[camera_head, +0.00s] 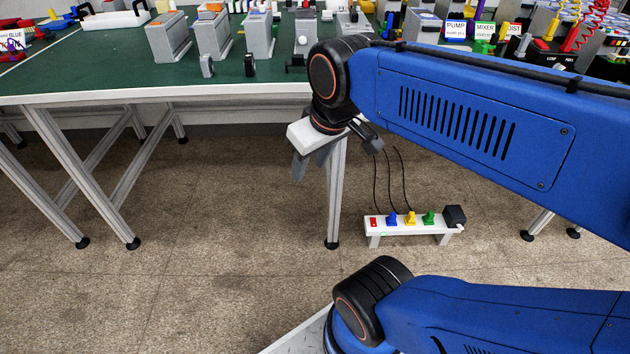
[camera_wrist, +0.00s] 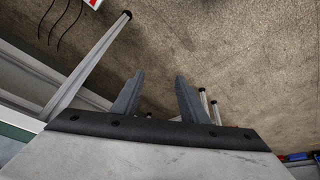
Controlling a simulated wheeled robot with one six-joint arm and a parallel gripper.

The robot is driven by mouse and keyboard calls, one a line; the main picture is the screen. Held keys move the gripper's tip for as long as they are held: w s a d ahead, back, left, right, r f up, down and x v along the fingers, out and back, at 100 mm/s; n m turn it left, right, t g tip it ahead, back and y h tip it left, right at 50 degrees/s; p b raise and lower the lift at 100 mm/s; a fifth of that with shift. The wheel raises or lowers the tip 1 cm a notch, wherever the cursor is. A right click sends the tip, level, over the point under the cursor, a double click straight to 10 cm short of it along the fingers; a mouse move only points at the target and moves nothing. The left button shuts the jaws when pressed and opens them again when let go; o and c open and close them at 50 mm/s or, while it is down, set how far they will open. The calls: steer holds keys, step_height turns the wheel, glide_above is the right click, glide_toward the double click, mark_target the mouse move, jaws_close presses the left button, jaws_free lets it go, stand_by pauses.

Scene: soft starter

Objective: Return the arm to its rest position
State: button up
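My blue arm reaches in from the right in the head view, folded with its upper link raised. My gripper (camera_head: 309,170) hangs at the wrist's end, below the front edge of the green-topped table (camera_head: 110,62), over the floor. In the wrist view the two grey fingers of my gripper (camera_wrist: 157,95) stand apart with only floor between them. It is open and empty.
Several grey boxes, one of them a grey box with an orange top (camera_head: 168,38), stand along the table. Table legs (camera_head: 333,200) are close behind my gripper. A white power strip (camera_head: 410,224) with coloured plugs stands on the floor. The floor at left is clear.

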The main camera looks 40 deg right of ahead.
steer(key=shift+m, duration=0.5)
steer(key=f, duration=0.1)
steer(key=s+f, duration=0.2)
steer(key=shift+s+a+f, duration=0.15)
steer(key=shift+a, duration=0.1)
